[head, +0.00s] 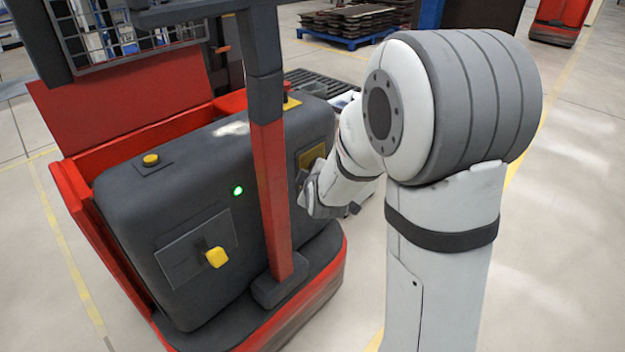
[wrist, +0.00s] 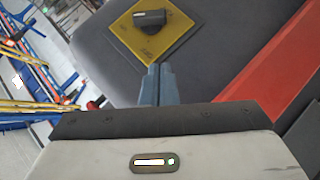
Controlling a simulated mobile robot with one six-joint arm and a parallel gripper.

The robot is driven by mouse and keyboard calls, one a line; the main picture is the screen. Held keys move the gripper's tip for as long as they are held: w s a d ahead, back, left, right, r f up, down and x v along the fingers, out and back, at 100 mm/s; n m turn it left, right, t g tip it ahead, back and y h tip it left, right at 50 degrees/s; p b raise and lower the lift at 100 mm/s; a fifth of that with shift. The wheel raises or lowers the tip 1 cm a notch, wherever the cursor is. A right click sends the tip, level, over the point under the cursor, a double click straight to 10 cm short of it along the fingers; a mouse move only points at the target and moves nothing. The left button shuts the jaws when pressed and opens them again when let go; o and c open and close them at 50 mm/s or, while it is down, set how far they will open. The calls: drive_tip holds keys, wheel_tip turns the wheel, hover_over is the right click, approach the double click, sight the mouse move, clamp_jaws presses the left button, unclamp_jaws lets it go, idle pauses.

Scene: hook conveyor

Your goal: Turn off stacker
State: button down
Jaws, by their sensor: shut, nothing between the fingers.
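The stacker (head: 150,215) is a red machine with a dark grey body, and a small green lamp (head: 238,190) glows on its front. A yellow plate (head: 313,155) sits on the body at the right, partly hidden by my arm. In the wrist view the yellow plate (wrist: 141,46) carries a dark rotary knob (wrist: 150,17), whose bar lies roughly crosswise in the picture. My gripper (wrist: 157,70) is shut and empty, its fingertips overlapping the plate's lower corner in the picture, below the knob. In the head view my gripper (head: 303,190) is beside the plate; contact cannot be told.
A yellow knob (head: 216,257) on a grey panel, a yellow button (head: 150,160) and a red button (head: 286,87) are also on the stacker. Its red upright post (head: 268,185) stands left of my gripper. Floor to the right is clear. A blue pallet (head: 345,38) lies behind.

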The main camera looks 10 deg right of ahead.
drive_tip(key=w+d+f+b, duration=0.2)
drive_tip(key=w+f, duration=0.4)
drive_tip(key=w, duration=0.2)
drive_tip(key=shift+d, duration=0.3)
drive_tip(key=shift+w, duration=0.1)
